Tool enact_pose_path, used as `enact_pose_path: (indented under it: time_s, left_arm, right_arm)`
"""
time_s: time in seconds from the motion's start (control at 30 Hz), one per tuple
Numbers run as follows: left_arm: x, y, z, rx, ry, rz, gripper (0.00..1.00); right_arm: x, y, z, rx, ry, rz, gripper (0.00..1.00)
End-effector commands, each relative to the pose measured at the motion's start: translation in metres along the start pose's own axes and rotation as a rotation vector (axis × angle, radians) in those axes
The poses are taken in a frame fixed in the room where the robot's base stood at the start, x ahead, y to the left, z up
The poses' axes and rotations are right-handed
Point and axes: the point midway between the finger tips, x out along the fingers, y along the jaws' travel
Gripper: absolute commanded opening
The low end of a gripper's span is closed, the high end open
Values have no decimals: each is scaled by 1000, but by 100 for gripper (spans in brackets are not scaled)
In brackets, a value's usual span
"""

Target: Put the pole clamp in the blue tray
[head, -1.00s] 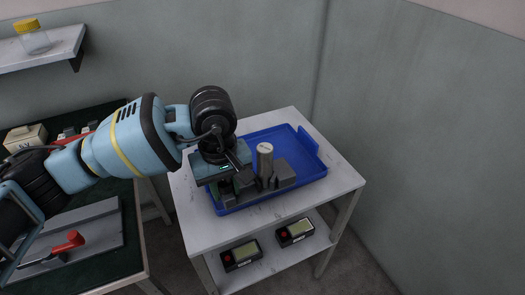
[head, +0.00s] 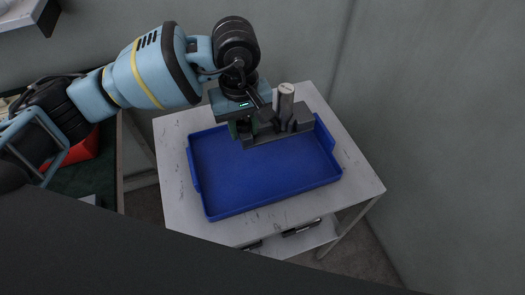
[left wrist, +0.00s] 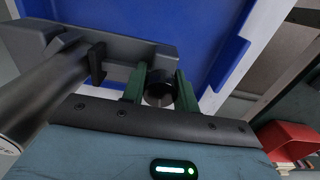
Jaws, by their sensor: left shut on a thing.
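The pole clamp is a dark grey block (head: 290,128) with a light grey upright post (head: 286,100). My left gripper (head: 241,130) is shut on its left end, over the far side of the blue tray (head: 260,180). The clamp overlaps the tray's far rim in the head view; its height above the tray is hard to tell. In the left wrist view the green fingers (left wrist: 160,88) pinch a dark round part of the clamp (left wrist: 150,50), with the blue tray (left wrist: 205,25) beyond. My right gripper is not in view.
The tray stands on a light grey table (head: 175,150) and its floor looks empty. Small boxed devices (head: 300,228) sit on the shelf below. A green-topped bench (head: 95,180) with a red object (head: 85,150) is on the left. Grey walls stand behind and right.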

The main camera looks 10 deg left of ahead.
Motion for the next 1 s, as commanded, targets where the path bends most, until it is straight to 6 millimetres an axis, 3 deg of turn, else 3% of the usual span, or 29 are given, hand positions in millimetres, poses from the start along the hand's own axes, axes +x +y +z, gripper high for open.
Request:
enact_pose_path:
  time_s: [0.4,0.73,1.0]
  left_arm:
    - [55,0,0,0,-1,2,0]
    - [65,0,0,-1,0,2,0]
    - [96,0,0,-1,0,1,0]
  right_arm:
    - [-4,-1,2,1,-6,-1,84]
    - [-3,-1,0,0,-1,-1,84]
    - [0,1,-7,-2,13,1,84]
